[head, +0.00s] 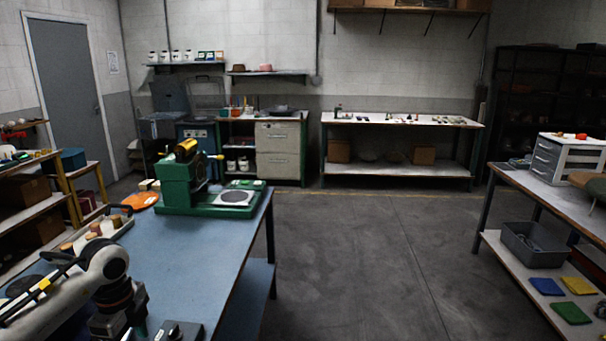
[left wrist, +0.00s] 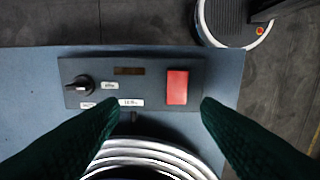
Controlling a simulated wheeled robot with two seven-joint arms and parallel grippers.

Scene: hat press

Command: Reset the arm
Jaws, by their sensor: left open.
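The green press (head: 175,192) stands at the far end of the blue table (head: 190,243), with a brass-coloured cylinder on top and a round grey plate (head: 237,198) at its right. My left arm comes in from the lower left of the head view, over the near part of the table. In the left wrist view my left gripper (left wrist: 160,103) is open and empty, its dark green fingers spread above a dark control box (left wrist: 130,72). The box has a black knob (left wrist: 85,86) and a red button (left wrist: 177,87). My right gripper is in neither view.
A ringed metal object (left wrist: 150,155) lies just below the control box in the left wrist view. The floor (head: 350,240) to the right is clear.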

